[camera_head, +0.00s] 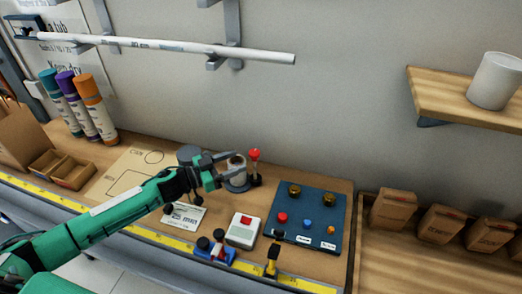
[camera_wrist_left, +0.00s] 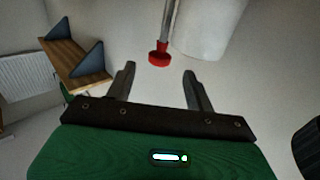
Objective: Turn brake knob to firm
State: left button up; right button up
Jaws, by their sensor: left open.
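A red-topped upright lever or knob (camera_head: 255,154) stands on a dark post at the back of the bench. A red round knob on a metal rod (camera_wrist_left: 158,58) shows in the left wrist view, ahead of the fingers and apart from them. A white cylinder (camera_head: 237,163) stands just left of the red top, and a large pale cylinder (camera_wrist_left: 210,28) shows beside the rod in the wrist view. My left gripper (camera_head: 231,170) is open beside the white cylinder; its two fingers (camera_wrist_left: 158,80) show with nothing between them. I cannot read any firm marking. My right gripper is not in view.
A blue panel (camera_head: 312,250) with coloured buttons and brass knobs lies to the right. A white box with a red button (camera_head: 243,229) and a small blue-based fitting (camera_head: 215,248) are in front. Coloured tubes (camera_head: 93,108) stand left. A white pipe (camera_head: 170,47) hangs above.

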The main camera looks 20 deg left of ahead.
aim_at(258, 150)
pick_arm(q)
jog(key=p+x, duration=0.1)
jog(key=x, duration=0.7)
jog(key=shift+p, duration=0.4)
jog(key=shift+w+d, duration=0.2)
jog(key=shift+d, duration=0.1)
jog(key=shift+w+d, duration=0.2)
jog(key=c, duration=0.7)
jog(key=shift+c, duration=1.4)
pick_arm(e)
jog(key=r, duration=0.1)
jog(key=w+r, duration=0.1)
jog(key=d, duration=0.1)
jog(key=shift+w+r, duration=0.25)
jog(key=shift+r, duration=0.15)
